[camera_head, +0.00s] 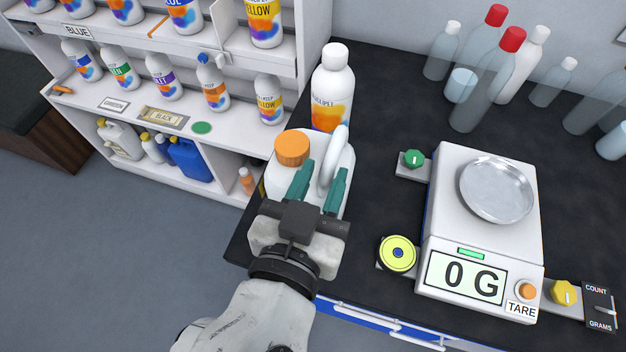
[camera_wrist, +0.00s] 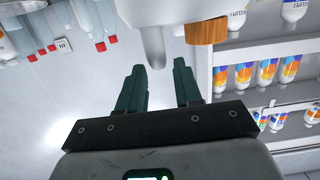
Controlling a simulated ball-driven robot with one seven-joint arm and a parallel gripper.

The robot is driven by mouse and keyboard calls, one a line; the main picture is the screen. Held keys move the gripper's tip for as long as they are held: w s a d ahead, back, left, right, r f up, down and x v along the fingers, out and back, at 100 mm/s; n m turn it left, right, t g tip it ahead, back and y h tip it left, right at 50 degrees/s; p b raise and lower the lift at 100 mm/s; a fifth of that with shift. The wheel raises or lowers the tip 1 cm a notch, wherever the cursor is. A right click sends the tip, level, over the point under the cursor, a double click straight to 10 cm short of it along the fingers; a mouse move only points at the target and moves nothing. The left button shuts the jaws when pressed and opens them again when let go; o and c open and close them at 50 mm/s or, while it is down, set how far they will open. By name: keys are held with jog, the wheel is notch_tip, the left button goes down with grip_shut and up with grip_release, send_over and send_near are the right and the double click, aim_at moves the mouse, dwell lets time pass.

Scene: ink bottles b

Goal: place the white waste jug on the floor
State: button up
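The white waste jug (camera_head: 281,182), with an orange cap and a loop handle, stands upright on the black counter (camera_head: 385,120) near its left end. My gripper (camera_head: 320,174) is open, its two green fingers pointing at the handle side of the jug. In the wrist view the handle end (camera_wrist: 153,48) lies just beyond and between the fingertips (camera_wrist: 158,68); I see no contact. My gripper hides the lower part of the jug in the head view. The grey floor (camera_head: 120,250) shows at lower left.
A tall white bottle (camera_head: 332,85) stands close behind the jug. A scale (camera_head: 460,215) reading 0 G and a yellow-green round button (camera_head: 398,253) are to the right. White shelves (camera_head: 185,120) with ink bottles stand left. The floor in front of them is clear.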

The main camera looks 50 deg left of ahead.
aim_at(335, 145)
jog(key=shift+p+x, duration=0.5)
jog(key=shift+x, duration=2.7)
grip_shut()
jog(key=shift+r, duration=0.2)
